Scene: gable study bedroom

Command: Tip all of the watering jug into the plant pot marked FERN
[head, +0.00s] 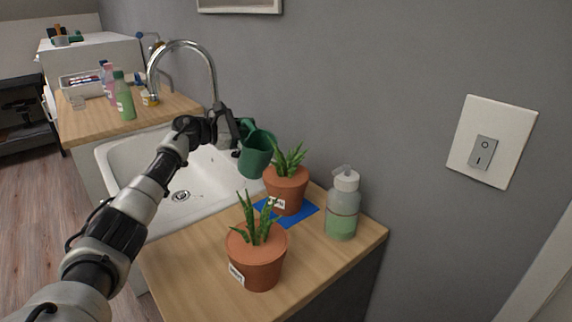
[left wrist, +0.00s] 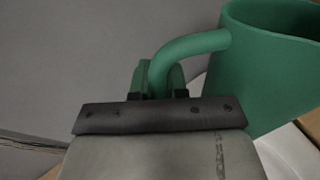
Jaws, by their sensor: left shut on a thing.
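My left gripper (head: 238,131) is shut on the handle of the green watering jug (head: 257,157). The jug is in the air over the sink's right edge, just left of the rear plant pot (head: 288,190), and looks slightly tilted. In the left wrist view the jug (left wrist: 262,75) fills the upper right, its handle between the jaws (left wrist: 160,80); its contents are hidden. The rear pot stands on a blue mat (head: 308,211). A second plant pot (head: 258,262) stands nearer. Both are terracotta with white labels, too small to read surely. My right gripper is out of view.
A pump bottle (head: 343,207) stands right of the rear pot, near the wall. The white sink (head: 135,165) and its curved tap (head: 184,45) lie left and behind. A green bottle (head: 124,98) and other items stand on the far counter.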

